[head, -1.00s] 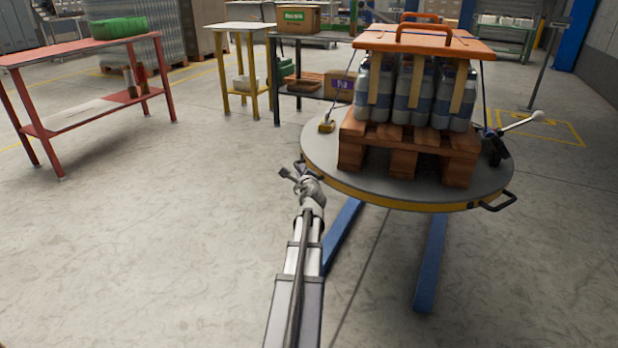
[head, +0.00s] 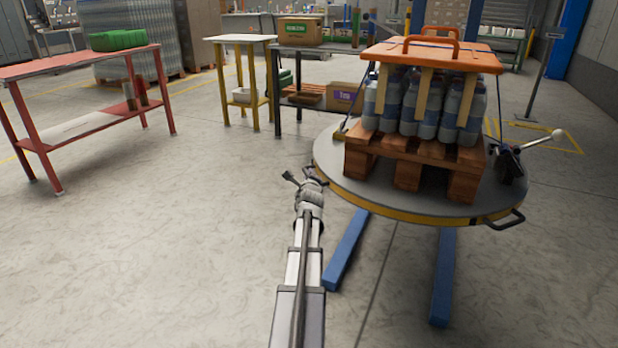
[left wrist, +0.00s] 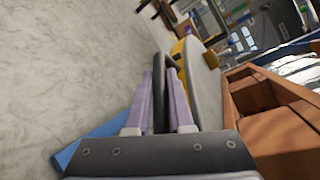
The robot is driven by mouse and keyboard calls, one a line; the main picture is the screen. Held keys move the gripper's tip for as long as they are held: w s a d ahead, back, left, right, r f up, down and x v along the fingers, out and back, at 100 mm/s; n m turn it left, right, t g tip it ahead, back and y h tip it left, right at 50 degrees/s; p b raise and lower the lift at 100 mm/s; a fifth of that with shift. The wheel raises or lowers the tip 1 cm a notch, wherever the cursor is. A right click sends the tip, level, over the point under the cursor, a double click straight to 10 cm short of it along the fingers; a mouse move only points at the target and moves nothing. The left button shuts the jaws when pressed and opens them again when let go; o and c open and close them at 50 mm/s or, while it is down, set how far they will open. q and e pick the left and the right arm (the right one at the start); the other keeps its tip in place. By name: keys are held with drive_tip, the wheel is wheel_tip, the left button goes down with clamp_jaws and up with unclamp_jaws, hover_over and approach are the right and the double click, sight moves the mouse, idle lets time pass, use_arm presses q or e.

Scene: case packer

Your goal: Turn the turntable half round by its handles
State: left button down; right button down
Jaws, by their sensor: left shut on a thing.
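The round grey turntable (head: 335,172) with a yellow rim stands right of centre in the head view, on blue legs. It bears a wooden pallet (head: 407,172) with several grey-blue bottles under an orange top board (head: 440,57). One black handle (head: 507,221) sticks out from the rim at the front right, free. My left gripper (head: 305,179) is at the rim's left side. In the left wrist view its fingers (left wrist: 167,105) are shut on another black handle (left wrist: 167,67). The turntable's rim (left wrist: 184,55) shows just beyond. My right gripper is not in view.
A lever with a white knob (head: 557,134) sticks out at the turntable's right. A red table (head: 80,115) stands at the left, with a yellow-legged stand (head: 253,90) and a dark table behind. The floor (head: 150,250) at front left is clear.

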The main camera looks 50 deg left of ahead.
use_arm(q)
drive_tip(key=c, duration=0.8)
unclamp_jaws()
drive_tip(key=shift+d, duration=0.1)
drive_tip(key=p+v, duration=0.1)
drive_tip(key=v, duration=0.6)
drive_tip(key=shift+s+d+p, duration=0.2)
drive_tip(key=shift+d+p, duration=0.05)
drive_tip(key=shift+p, duration=0.05)
